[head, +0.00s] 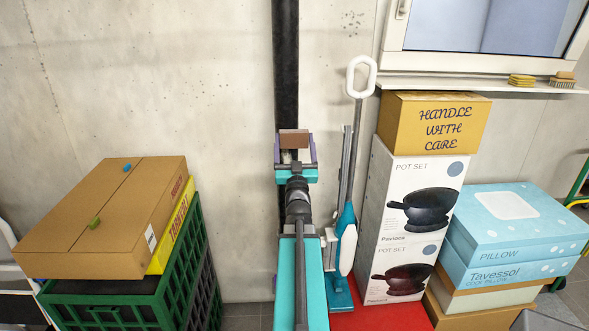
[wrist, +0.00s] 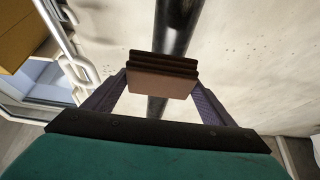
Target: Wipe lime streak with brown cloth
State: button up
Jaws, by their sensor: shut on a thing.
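My gripper (head: 295,158) is raised in front of the concrete wall, before a black vertical pipe. Its purple fingers are shut on a brown folded cloth (head: 294,138). In the wrist view the cloth (wrist: 160,82) shows as a stack of dark brown folds with a lighter flat face, between the two fingers. The black pipe (wrist: 178,25) runs behind it. I cannot tell whether the cloth touches the pipe or wall. I see no clear lime streak in either view; part of the pipe is hidden behind my arm and the cloth.
A teal and white upright cleaner (head: 346,240) stands right of my arm, close to stacked pot-set boxes (head: 415,235). Blue pillow boxes (head: 512,225) are farther right. Sponges (head: 521,80) lie on the windowsill.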

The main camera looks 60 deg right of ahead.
jog(key=shift+s+f, duration=0.15)
jog(key=shift+f, duration=0.1)
jog(key=shift+w+f+b, duration=0.2)
jog(key=shift+f+b, duration=0.45)
jog(key=shift+b, duration=0.05)
notch_tip(320, 180, down, 7)
jog(key=b, duration=0.7)
jog(key=shift+f, duration=0.2)
jog(key=shift+d, duration=0.15)
jog(key=w+d+p, duration=0.1)
jog(key=d, duration=0.1)
jog(key=w+d+p, duration=0.1)
jog(key=w+d, duration=0.1)
jog(key=shift+w+d, duration=0.15)
jog(key=shift+d, duration=0.2)
jog(key=shift+w+d+b, duration=0.5)
jog(key=shift+w+d, duration=0.05)
jog(key=shift+d, duration=0.15)
dwell(0.9)
